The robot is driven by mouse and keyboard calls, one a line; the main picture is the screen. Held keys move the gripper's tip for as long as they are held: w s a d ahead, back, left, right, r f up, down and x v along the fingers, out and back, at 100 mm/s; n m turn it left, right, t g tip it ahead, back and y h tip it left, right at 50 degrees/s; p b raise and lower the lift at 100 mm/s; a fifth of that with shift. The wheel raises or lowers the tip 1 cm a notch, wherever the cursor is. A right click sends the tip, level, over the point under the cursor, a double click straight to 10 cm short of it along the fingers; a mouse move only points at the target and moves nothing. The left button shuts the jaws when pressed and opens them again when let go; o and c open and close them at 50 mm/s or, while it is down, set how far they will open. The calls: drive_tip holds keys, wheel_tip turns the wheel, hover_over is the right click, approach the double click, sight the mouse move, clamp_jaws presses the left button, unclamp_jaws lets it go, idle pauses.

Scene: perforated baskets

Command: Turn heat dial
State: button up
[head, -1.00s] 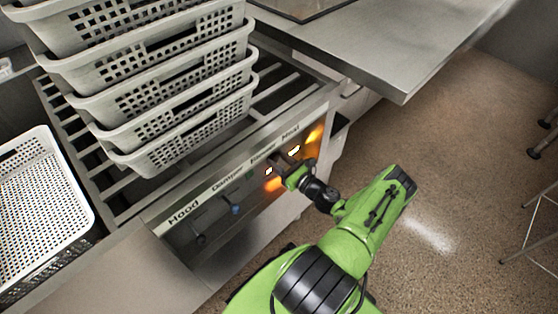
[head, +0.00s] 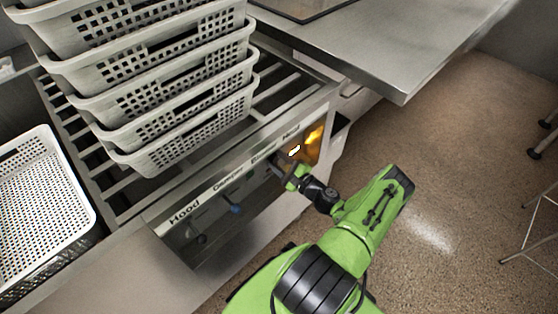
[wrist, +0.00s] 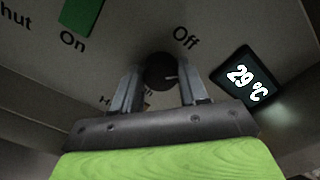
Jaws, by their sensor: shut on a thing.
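The heat dial (wrist: 161,70) is a round black knob with a short white mark pointing right, below the word "Off" in the wrist view. My gripper (wrist: 160,88) is shut on it, with one finger on each side. In the head view my gripper (head: 282,163) is at the right part of the front control panel (head: 215,215), by the labels "Blower" and "Heat", and hides the dial. A lit display (wrist: 248,79) reads 29 °C right of the dial; it also shows in the head view (head: 294,150).
A green switch (wrist: 81,17) marked "On" is left of the dial. A blue control (head: 236,209) and a dark knob (head: 200,238) are further left. Stacked perforated baskets (head: 185,145) stand on the slatted top. A metal counter (head: 400,85) juts out at right.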

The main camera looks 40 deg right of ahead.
drive_tip(key=n, duration=0.4)
drive_tip(key=shift+f+n, duration=0.15)
drive_tip(key=shift+n, duration=0.15)
drive_tip(key=shift+n+p, duration=0.45)
drive_tip(key=shift+n, duration=1.45)
drive_tip(key=shift+f, duration=0.1)
drive_tip(key=o, duration=1)
drive_tip(key=shift+s, duration=0.1)
drive_tip(key=s+p, duration=0.1)
drive_tip(key=s, duration=0.7)
drive_tip(key=s+p, duration=0.2)
drive_tip(key=s, duration=0.5)
drive_tip(key=shift+s+d, duration=0.2)
drive_tip(key=shift+s, duration=0.15)
